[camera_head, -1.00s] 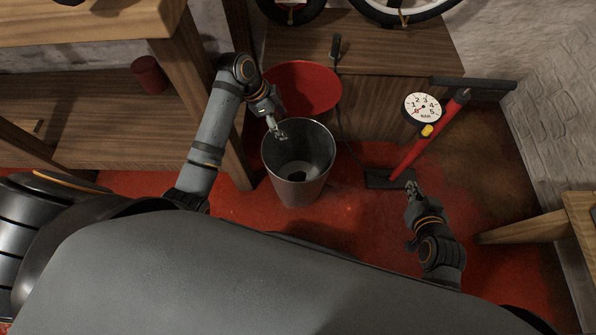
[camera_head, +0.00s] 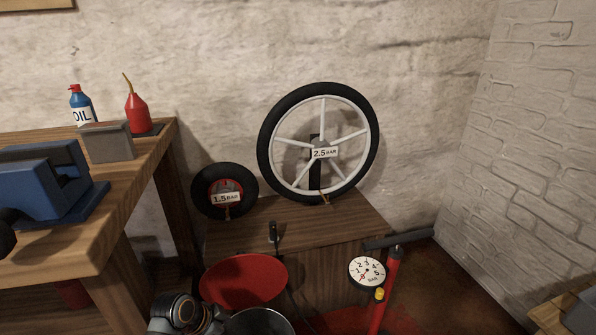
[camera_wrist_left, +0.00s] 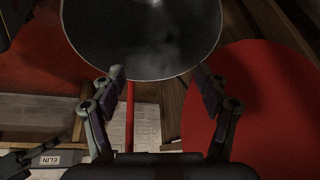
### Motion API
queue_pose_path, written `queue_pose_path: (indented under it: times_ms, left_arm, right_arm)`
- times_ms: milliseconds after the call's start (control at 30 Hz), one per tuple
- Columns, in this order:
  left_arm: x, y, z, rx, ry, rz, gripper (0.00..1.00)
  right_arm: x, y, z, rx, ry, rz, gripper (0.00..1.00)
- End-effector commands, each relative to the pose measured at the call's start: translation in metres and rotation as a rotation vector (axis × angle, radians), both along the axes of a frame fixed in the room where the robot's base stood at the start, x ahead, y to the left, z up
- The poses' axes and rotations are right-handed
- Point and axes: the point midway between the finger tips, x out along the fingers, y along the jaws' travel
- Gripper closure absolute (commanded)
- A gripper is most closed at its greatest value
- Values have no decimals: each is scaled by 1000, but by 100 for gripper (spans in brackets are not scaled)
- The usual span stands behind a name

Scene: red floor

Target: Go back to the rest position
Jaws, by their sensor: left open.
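My left gripper (camera_wrist_left: 158,74) is open in the left wrist view, with its two fingers spread and nothing between them. The rim of the metal bucket (camera_wrist_left: 145,40) lies just beyond the fingertips; I cannot tell whether they touch. In the head view a joint of my left arm shows at the bottom edge, beside the bucket (camera_head: 262,322), which is cut off there. The left fingers are not visible in the head view. My right gripper is not in view.
A red round dish (camera_head: 245,279) sits behind the bucket. A red floor pump (camera_head: 386,290) with a gauge (camera_head: 367,271) stands right. A wooden box (camera_head: 325,255) carries a large wheel (camera_head: 318,140) and a small one (camera_head: 225,190). A workbench (camera_head: 115,200) with a blue vise (camera_head: 45,180) is left.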

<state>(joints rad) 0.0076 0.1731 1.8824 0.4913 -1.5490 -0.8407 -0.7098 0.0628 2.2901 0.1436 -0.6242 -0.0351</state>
Motion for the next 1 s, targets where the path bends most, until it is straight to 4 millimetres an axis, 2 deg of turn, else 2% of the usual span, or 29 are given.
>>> queue_pose_path:
  times_ms: [33,100,233,433,600,833,1000]
  left_arm:
    - [-13,-2,-14,-20,-26,107,26]
    - [-24,-2,-21,-56,-85,267,26]
    - [-42,3,-20,-132,-184,491,26]
    - [-69,12,-2,-257,-313,729,26]
    - [-87,19,24,-350,-395,863,26]
    - [-97,30,-7,-266,-293,883,26]
    - [-119,41,-30,-193,-204,900,26]
  right_arm:
    - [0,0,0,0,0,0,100]
    - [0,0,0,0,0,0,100]
    - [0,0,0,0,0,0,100]
    - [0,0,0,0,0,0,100]
    - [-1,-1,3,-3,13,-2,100]
    - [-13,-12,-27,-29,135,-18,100]
    - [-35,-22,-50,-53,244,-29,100]
